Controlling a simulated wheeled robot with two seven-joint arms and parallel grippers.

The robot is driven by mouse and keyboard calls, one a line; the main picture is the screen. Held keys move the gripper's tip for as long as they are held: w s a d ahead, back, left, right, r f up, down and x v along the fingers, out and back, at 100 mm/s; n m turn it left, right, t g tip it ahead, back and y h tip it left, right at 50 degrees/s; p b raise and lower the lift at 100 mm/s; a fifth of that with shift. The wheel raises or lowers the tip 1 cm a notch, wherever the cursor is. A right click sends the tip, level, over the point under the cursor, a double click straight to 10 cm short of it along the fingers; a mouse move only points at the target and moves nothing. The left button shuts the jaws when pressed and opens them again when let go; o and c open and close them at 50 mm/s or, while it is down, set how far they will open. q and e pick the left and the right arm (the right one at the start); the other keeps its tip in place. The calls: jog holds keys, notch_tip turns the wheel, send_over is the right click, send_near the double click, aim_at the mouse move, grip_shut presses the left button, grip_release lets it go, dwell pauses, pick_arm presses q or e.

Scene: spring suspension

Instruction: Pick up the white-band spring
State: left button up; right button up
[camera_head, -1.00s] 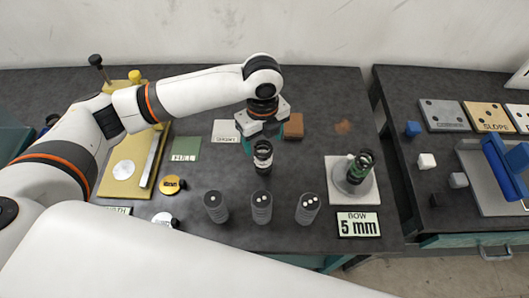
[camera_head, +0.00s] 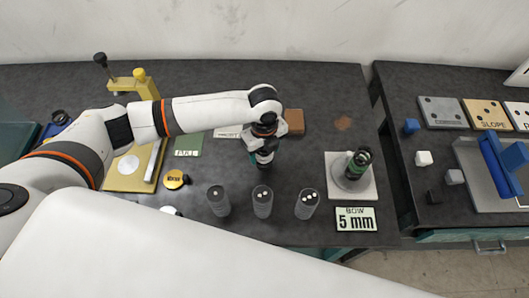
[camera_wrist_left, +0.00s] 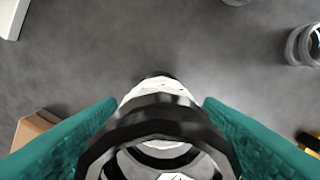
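The white-band spring (camera_head: 264,159), black with a white band, stands upright on the dark bench below my left wrist. My left gripper (camera_head: 262,151) is lowered around its upper part. In the left wrist view the spring's black top ring and white band (camera_wrist_left: 160,120) lie between the two teal finger pads of the left gripper (camera_wrist_left: 161,105). The pads are very close to both sides of the spring; I cannot tell whether they press on it. The gripper hides part of the spring in the head view. My right gripper is not in view.
Several grey cylinders, including one (camera_head: 263,202) with dots, stand in front. A brown block (camera_head: 294,121) lies behind the gripper.

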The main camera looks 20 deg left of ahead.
pick_arm(q)
jog(key=c, duration=0.9)
jog(key=shift+r, duration=0.1)
jog(key=shift+c, duration=0.2)
notch_tip(320, 180, up, 9)
jog(key=shift+r+b, duration=0.1)
jog(key=shift+b, duration=0.9)
jog(key=shift+r, duration=0.35)
jog(key=shift+w+a, duration=0.1)
